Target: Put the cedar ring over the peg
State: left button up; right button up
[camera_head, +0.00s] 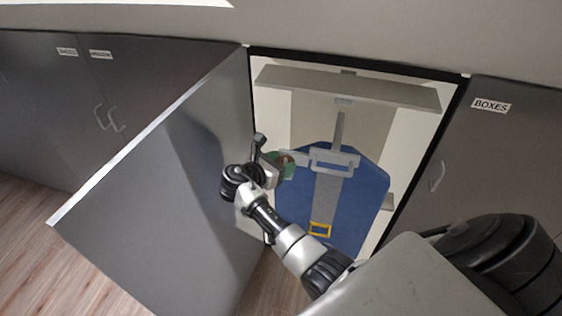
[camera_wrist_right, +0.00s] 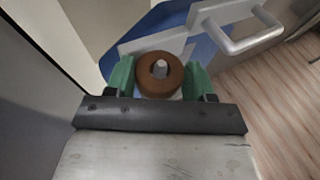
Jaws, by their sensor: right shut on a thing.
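The brown cedar ring (camera_wrist_right: 145,79) sits between the green fingertips of my right gripper (camera_wrist_right: 159,79), which is shut on its sides. In the head view the right gripper (camera_head: 281,166) reaches into the open cupboard, and only a small part of the ring (camera_head: 287,160) shows. The grey peg (camera_wrist_right: 160,69) shows in the ring's hole in the right wrist view, with its end near the middle. I cannot tell how far the ring is over the peg, or whether they touch. My left gripper is not in view.
A blue board (camera_head: 352,215) with grey brackets and a yellow buckle (camera_head: 320,230) stands in the cupboard. A shelf (camera_head: 390,91) crosses above. The open grey door (camera_head: 180,185) is close on the left. A closed door labelled BOXES (camera_head: 510,150) is on the right.

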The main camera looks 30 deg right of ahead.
dwell(0.3)
jog(key=o, duration=1)
jog(key=shift+a, duration=0.1)
